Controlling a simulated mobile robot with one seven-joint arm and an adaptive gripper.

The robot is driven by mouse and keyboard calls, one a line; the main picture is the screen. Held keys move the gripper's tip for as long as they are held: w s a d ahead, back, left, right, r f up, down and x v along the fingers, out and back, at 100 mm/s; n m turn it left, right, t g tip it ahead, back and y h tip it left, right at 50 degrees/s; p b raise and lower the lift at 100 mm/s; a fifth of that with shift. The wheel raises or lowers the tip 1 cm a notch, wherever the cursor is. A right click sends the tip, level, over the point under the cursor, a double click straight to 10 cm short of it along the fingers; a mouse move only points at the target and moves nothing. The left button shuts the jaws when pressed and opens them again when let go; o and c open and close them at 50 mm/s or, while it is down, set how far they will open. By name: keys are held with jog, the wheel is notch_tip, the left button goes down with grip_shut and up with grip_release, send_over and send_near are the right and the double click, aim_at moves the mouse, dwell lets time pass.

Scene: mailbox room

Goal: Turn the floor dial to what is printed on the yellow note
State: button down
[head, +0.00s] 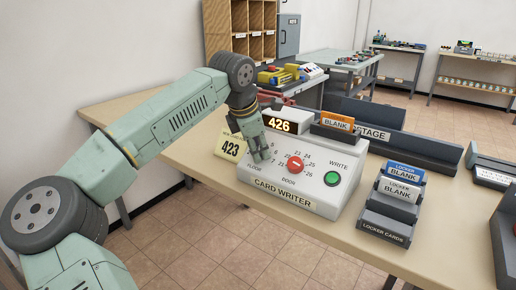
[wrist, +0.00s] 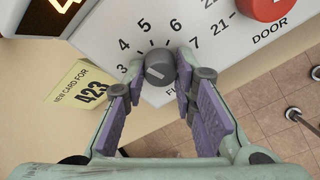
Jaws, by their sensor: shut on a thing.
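The floor dial (wrist: 158,68) is a small grey round knob with a white line on its face, on the card writer (head: 300,200). Its printed numbers 3, 4, 5, 6 and 7 show around it; I cannot tell exactly which the line marks. My gripper (wrist: 160,72) has its fingers on either side of the dial, shut on it. In the head view my gripper (head: 262,152) hides the dial. The display (head: 281,126) reads 426.
The red door dial (head: 296,165) and green WRITE button (head: 332,178) sit right of my gripper. An orange-topped BLANK card (head: 336,122) stands behind them. The locker cards holder (head: 388,224) is on the right. Bare table (head: 190,148) lies left of the note.

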jog(key=shift+n, duration=0.4)
jog(key=c, duration=1.3)
grip_release()
jog(key=v, duration=1.2)
jog(key=shift+r, duration=0.1)
jog(key=shift+d, duration=0.1)
